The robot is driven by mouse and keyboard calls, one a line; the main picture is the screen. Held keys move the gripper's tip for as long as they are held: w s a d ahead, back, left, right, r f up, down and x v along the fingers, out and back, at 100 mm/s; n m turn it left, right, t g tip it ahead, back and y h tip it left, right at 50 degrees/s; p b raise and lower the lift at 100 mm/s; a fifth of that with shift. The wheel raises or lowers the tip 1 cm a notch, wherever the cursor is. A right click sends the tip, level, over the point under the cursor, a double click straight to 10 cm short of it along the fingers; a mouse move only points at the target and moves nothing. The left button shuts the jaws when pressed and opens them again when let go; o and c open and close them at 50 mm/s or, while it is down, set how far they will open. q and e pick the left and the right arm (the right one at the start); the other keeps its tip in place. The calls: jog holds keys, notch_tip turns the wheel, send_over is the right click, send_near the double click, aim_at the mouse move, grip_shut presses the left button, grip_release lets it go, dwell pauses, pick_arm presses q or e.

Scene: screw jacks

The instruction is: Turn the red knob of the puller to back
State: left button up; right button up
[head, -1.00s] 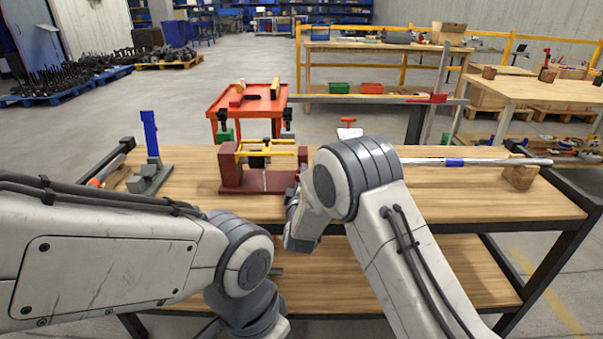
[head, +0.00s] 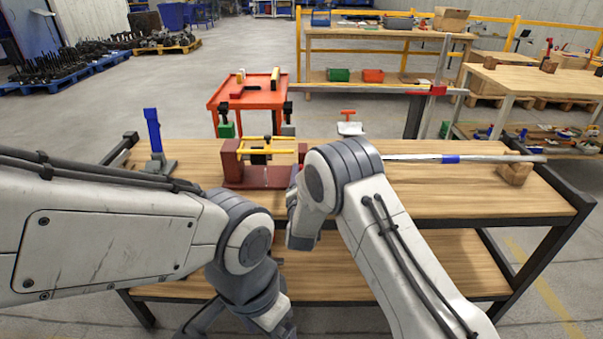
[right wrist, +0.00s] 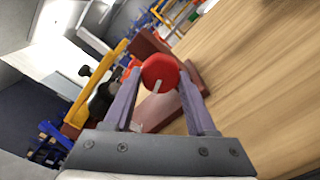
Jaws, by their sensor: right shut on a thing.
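The puller (head: 262,184) is a dark red frame with yellow rods and a black centre part on the near wooden table. Its round red knob (right wrist: 160,68) shows large in the right wrist view, with a pale mark on its face. My right gripper (right wrist: 160,86) is shut on the knob, one finger on each side. In the head view, my own right wrist hides the knob and these fingers at the puller's right end. My left arm is folded low at the table's front, with its fingers out of view.
A blue upright tool (head: 154,132) stands left of the puller. A long rod (head: 440,158) rests at right by a wooden block (head: 514,173). A red cart (head: 250,96) stands behind the table. Bare tabletop lies at front right.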

jog(key=n+p, duration=0.1)
jog(key=n, duration=0.2)
jog(key=shift+n, duration=0.4)
jog(key=shift+d+f+n+p, duration=0.15)
jog(key=shift+n+p, duration=0.45)
jog(key=shift+n, duration=1)
jog(key=o, duration=1.4)
jog(key=s, duration=1)
jog(key=shift+s, duration=0.25)
